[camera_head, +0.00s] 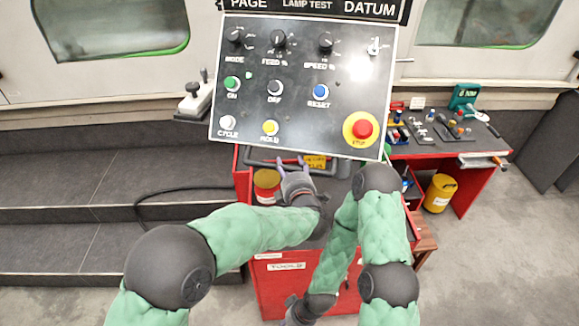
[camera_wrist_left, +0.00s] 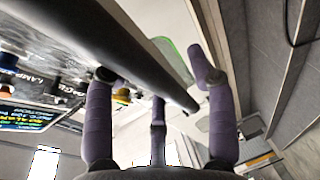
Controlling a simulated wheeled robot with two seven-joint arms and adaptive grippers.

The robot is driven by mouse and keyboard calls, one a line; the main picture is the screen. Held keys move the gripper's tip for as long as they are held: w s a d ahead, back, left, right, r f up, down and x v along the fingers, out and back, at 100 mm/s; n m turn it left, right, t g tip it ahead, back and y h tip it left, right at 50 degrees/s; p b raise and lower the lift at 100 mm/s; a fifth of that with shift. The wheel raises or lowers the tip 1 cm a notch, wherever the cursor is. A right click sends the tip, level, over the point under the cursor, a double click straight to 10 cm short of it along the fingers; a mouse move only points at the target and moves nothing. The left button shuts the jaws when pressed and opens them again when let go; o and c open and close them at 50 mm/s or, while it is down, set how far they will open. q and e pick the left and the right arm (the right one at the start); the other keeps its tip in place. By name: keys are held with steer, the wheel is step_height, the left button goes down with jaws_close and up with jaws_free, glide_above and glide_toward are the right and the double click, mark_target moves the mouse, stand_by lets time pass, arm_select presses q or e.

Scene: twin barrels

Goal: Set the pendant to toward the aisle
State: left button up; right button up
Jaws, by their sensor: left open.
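The pendant is a dark control panel (camera_head: 300,105) with labelled knobs, coloured buttons and a red stop button, hanging tilted in front of me with its face toward the head camera. A dark handle bar (camera_head: 262,161) shows below its lower edge. My left gripper (camera_head: 293,168) is at that bar, its purple fingers open. In the left wrist view a thick dark bar (camera_wrist_left: 125,55) crosses between the fingers, and the panel's lit screen (camera_wrist_left: 25,117) shows at the left. Whether the fingers touch the bar I cannot tell. My right gripper (camera_head: 297,313) hangs low, mostly cut off.
A red tool cart (camera_head: 280,285) stands below the pendant. Grey steps (camera_head: 70,180) lie at the left, with a black cable. Floor at the right is clear.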

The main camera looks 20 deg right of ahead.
arm_select(q)
steer(key=shift+a+r, duration=0.15)
steer(key=shift+r, duration=0.1)
steer(key=v, duration=0.7)
steer(key=shift+s, duration=0.2)
